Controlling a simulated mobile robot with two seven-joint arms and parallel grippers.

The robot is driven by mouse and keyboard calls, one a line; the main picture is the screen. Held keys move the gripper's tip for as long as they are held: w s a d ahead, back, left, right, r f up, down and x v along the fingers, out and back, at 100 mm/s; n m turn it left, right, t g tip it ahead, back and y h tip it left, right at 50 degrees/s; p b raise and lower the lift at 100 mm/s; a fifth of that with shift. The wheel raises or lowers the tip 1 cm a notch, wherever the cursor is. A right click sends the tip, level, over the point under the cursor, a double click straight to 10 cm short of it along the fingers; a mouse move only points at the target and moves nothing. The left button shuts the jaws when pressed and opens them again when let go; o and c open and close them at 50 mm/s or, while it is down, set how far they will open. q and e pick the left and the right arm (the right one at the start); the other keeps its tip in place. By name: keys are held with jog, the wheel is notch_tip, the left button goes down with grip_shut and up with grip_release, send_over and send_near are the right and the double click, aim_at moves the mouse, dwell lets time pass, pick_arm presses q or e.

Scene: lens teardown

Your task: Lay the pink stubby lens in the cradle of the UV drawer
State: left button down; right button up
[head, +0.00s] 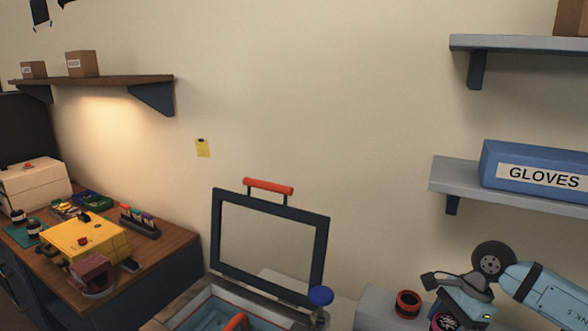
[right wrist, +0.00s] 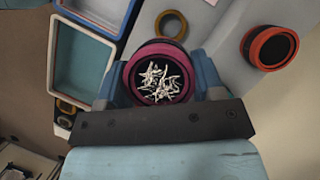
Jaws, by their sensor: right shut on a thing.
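The pink stubby lens (right wrist: 150,55) is held between the blue fingers of my right gripper (right wrist: 158,88) in the right wrist view. Its dark opening faces the camera and shows a tangle of white strands. In the head view my right gripper (head: 445,312) is at the lower right, with the lens's pink rim (head: 445,321) at the bottom edge. I cannot pick out the UV drawer or its cradle for certain. My left gripper is not in view.
An open case (head: 208,294) with a teal interior and a raised framed lid (head: 322,262) stands at bottom centre. A blue knob (head: 320,296) is beside it. A red-and-black ring (head: 408,298) sits on a grey block (head: 374,308) left of my right gripper. A cluttered bench (head: 165,250) is at left.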

jog(key=s+a+n+g+h+p, duration=0.3)
jog(key=s+a+n, duration=0.3)
jog(key=n, duration=1)
jog(key=shift+s+a+r+g+h, duration=0.4)
jog(key=shift+a+h, duration=0.2)
jog(key=shift+h, duration=0.2)
jog(key=shift+d+f, duration=0.1)
